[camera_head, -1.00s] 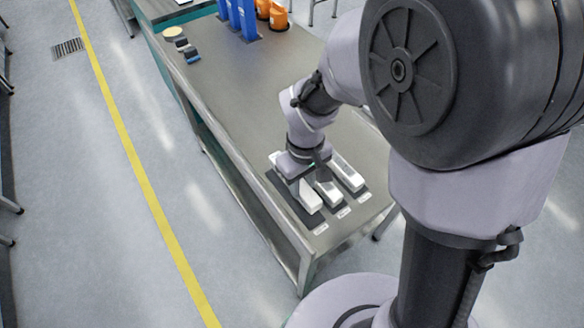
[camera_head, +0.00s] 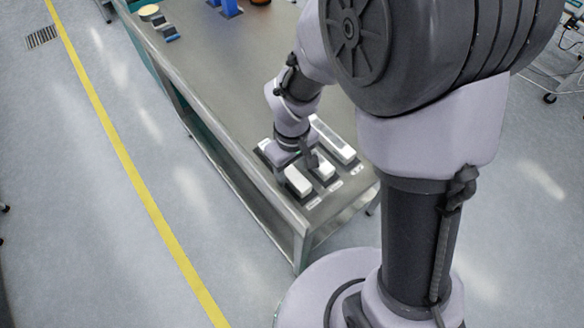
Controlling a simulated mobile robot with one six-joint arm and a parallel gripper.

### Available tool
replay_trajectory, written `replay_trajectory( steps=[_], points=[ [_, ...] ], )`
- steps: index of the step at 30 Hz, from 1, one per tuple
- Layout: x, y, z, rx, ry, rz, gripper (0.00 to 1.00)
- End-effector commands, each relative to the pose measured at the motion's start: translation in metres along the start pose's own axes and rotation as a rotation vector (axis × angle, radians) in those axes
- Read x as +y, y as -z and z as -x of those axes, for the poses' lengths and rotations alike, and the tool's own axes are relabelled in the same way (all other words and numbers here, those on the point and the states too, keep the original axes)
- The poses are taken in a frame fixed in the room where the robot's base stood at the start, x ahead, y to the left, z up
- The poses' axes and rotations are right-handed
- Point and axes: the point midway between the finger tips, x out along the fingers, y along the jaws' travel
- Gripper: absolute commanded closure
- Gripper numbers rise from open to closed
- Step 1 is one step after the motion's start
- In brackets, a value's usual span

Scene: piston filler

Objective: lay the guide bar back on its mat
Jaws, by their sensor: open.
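Several dark mats lie in a row at the near end of the metal bench, with pale bars on them. A whitish bar (camera_head: 298,182) lies on the left mat, a shorter-looking one (camera_head: 323,169) in the middle, and a long one (camera_head: 334,141) on the right. I cannot tell from the picture which is the guide bar. My gripper (camera_head: 295,168) is open, low over the left and middle mats. It hides the far part of the left and middle bars. Whether its fingers touch a bar is too small to tell.
The bench top (camera_head: 215,75) is clear beyond the mats. Small round and dark items (camera_head: 150,13) stand at its far left edge, and blue parts (camera_head: 230,8) at the far end. Small white labels (camera_head: 313,203) lie before the mats. A yellow floor line runs left of the bench.

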Motion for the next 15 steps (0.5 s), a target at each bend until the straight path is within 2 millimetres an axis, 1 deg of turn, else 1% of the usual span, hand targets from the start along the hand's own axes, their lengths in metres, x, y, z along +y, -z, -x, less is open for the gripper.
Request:
replay_trajectory(
  steps=[2, 4, 5, 9, 12, 15],
  points=[
    [0.000, 0.000, 0.006, 0.000, 0.000, 0.000, 0.48],
    [0.000, 0.001, 0.018, 0.002, 0.000, -0.001, 0.48],
    [0.000, 0.001, 0.026, 0.004, -0.001, -0.001, 0.48],
    [0.000, 0.001, 0.070, 0.004, -0.001, 0.000, 0.48],
    [0.000, 0.001, 0.096, 0.003, -0.001, -0.001, 0.48],
    [0.000, 0.001, 0.114, 0.003, -0.001, 0.001, 0.48]
  ],
)
